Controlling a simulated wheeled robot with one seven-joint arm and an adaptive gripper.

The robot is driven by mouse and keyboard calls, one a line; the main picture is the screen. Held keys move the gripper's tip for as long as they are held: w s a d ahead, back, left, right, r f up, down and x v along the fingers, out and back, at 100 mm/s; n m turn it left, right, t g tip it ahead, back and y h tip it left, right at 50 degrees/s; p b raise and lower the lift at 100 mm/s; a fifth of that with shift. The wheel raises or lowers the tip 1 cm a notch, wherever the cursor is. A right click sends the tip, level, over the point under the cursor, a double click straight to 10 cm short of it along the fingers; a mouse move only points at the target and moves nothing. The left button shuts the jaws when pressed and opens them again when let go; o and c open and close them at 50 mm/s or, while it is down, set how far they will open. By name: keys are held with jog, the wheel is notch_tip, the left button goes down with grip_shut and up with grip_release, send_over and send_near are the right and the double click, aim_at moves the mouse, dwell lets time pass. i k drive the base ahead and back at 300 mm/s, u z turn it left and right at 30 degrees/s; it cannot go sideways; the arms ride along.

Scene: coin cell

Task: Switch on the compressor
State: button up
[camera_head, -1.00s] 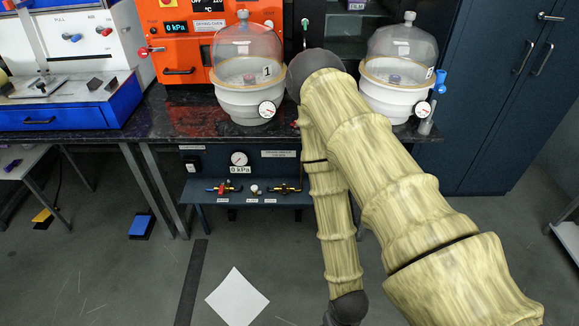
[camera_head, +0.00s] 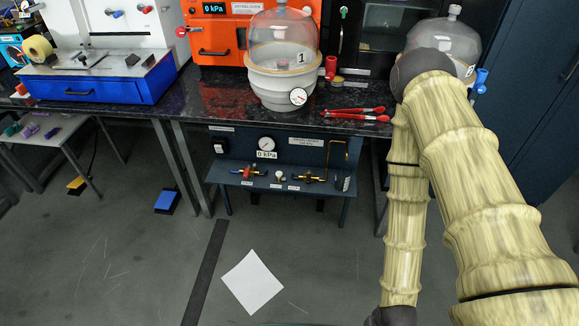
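A dark blue unit (camera_head: 240,158) stands under the black bench, with a round gauge (camera_head: 266,143) above a 0 kPa readout. A black switch (camera_head: 220,147) on a pale plate is on its left side; its position is too small to tell. Several small valves, including a red and blue one (camera_head: 249,172), sit along its lower shelf. I cannot read a label naming the compressor. My arm comes in at the right and bends down to a dark joint at the bottom edge. My gripper is out of view.
On the bench (camera_head: 222,102) stand a glass-domed desiccator (camera_head: 283,70), an orange oven (camera_head: 215,40) and red-handled tools (camera_head: 355,114). A second domed vessel (camera_head: 455,45) is partly behind my arm. White paper (camera_head: 252,282) lies on the floor. A blue pedal (camera_head: 167,201) is at the left.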

aim_at(218, 147)
jog(key=u, duration=2.05)
jog(key=i, duration=0.55)
jog(key=z, duration=0.65)
